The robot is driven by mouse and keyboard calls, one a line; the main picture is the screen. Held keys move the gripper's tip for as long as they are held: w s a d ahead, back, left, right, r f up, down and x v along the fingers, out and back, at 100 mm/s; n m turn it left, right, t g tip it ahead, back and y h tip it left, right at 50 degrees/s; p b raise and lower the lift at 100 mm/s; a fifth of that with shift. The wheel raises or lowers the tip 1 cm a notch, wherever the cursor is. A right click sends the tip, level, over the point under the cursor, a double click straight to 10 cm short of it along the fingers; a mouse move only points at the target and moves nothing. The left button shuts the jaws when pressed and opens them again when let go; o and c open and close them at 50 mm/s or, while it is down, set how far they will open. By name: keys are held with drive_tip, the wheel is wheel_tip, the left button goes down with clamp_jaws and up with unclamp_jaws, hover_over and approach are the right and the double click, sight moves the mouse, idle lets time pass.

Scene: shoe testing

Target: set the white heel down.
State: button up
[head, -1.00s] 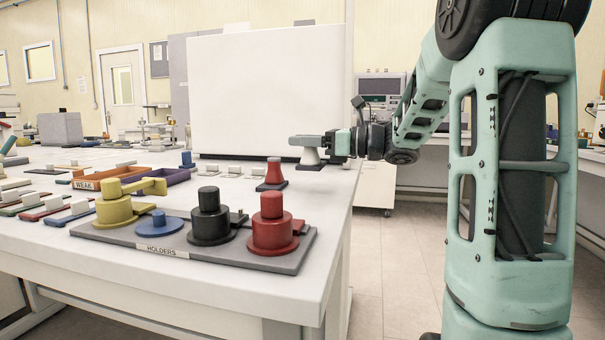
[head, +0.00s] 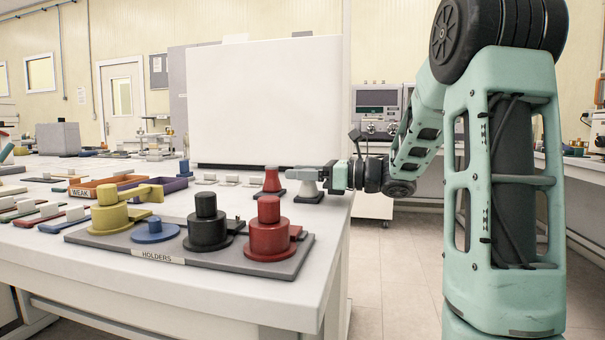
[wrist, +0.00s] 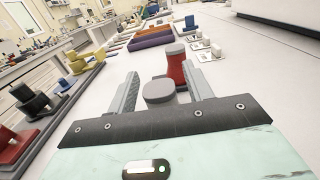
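The white heel (head: 309,188) is a pale, flared piece on a dark base. It stands upright and appears to rest on the white table (head: 215,285) near its right edge. My gripper (head: 300,173) is at its top, coming in from the right. In the wrist view, the heel's round grey top (wrist: 158,91) lies between the two fingers of my gripper (wrist: 160,80). The fingers look spread, with gaps on both sides of the heel. The heel's lower part is hidden in the wrist view.
A red heel (head: 272,180) stands close by, left of the white one. The grey holders board (head: 110,241) with yellow, blue, black and red holders is nearer. Small white blocks (head: 229,180) and a large white panel (head: 265,100) are behind. Clear tabletop lies between.

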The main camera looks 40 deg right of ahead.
drive_tip(key=shift+r, duration=0.1)
drive_tip(key=v, duration=1.2)
drive_tip(key=shift+p, duration=0.3)
